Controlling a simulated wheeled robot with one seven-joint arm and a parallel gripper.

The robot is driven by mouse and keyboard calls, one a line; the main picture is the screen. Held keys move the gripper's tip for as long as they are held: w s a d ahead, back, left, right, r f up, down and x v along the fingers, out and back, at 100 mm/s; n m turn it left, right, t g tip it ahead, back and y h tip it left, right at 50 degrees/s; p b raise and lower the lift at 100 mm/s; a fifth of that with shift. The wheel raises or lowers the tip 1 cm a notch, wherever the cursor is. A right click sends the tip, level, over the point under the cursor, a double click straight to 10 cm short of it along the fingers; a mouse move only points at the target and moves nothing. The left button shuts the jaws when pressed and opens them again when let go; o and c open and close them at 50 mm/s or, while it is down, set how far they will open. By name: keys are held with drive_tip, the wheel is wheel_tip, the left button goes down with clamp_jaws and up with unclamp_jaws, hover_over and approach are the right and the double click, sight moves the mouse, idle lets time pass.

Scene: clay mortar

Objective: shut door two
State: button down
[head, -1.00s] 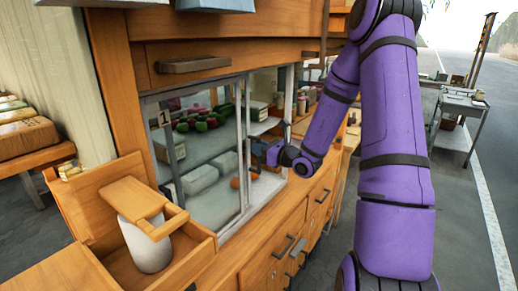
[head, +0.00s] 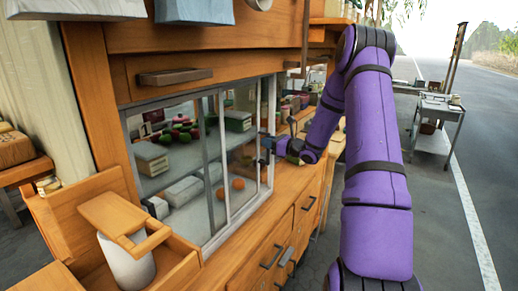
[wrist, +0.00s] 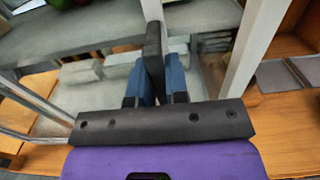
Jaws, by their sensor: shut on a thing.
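The glass-fronted cabinet has sliding doors in grey metal frames. I take door two to be the right-hand pane (head: 240,165); no number is readable on it. My gripper (head: 266,146) is at the right part of the glass front. In the wrist view, its blue fingers (wrist: 155,84) are shut on a black upright door handle (wrist: 154,48), one finger on each side. A pale metal upright stands behind the handle. Another post (wrist: 251,50) stands to its right, with a space between them. The fingertips are too small to see clearly in the head view.
A wooden box (head: 185,268) with a white cylinder (head: 128,262) stands at the front left. Drawers (head: 285,235) are below the glass front. Goods sit on shelves behind the glass. A grey metal cart (head: 440,108) stands on the road at the right, clear of my arm.

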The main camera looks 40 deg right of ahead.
drive_tip(key=shift+w+d, duration=0.25)
drive_tip(key=shift+d, duration=0.4)
drive_tip(key=shift+w+d, duration=0.2)
drive_tip(key=shift+d, duration=0.45)
drive_tip(key=c, duration=1.1)
unclamp_jaws()
drive_tip(key=v, duration=1)
drive_tip(key=shift+s+d, duration=0.15)
drive_tip(key=shift+s, duration=0.25)
drive_tip(key=shift+c, duration=0.5)
